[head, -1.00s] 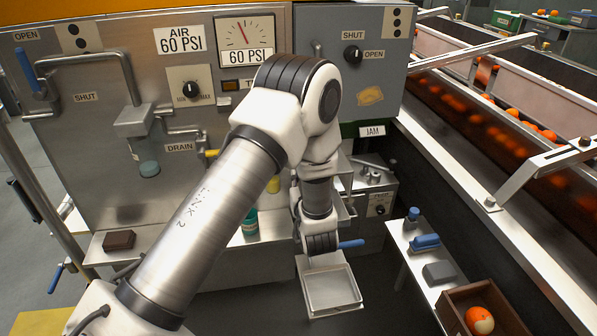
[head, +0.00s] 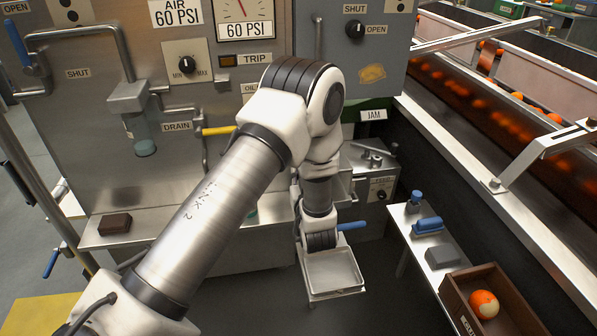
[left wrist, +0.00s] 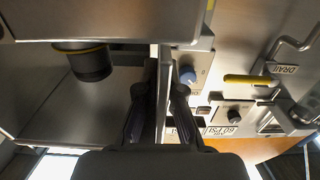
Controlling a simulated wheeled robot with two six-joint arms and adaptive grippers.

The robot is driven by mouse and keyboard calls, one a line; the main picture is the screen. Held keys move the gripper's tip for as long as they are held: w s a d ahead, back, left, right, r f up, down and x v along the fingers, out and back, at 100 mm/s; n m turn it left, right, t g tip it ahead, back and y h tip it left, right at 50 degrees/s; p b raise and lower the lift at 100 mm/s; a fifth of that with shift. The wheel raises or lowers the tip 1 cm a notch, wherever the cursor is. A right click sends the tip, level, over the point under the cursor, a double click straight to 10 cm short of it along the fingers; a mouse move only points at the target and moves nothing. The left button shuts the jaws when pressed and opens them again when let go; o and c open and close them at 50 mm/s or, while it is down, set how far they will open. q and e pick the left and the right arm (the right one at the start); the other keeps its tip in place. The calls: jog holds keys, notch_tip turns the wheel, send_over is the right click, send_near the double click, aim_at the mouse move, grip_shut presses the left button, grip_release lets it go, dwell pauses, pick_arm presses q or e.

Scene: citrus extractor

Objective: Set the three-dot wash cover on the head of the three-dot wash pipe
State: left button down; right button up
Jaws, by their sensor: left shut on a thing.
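My left arm comes in from the left and reaches down past the grey machine. My left gripper (left wrist: 163,105) has its dark fingers on either side of a thin grey metal part (left wrist: 163,65) and is shut on it. I cannot tell from these views whether this part is the three-dot wash cover. In the head view the fingers are hidden behind my wrist. A dark cylinder with a yellow ring (left wrist: 90,62) is left of the fingers in the wrist view. I cannot pick out the three-dot wash pipe's head. My right gripper is not in view.
A shallow metal tray (head: 337,287) lies just below my wrist, with a blue handle (head: 351,226) beside it. A brown block (head: 115,223) sits left.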

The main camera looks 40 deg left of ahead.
pick_arm(q)
jog(key=shift+f+b, duration=0.3)
jog(key=shift+f, duration=0.2)
jog(key=c, duration=1.2)
grip_release()
jog(key=shift+c, duration=0.2)
jog(key=v, duration=1.2)
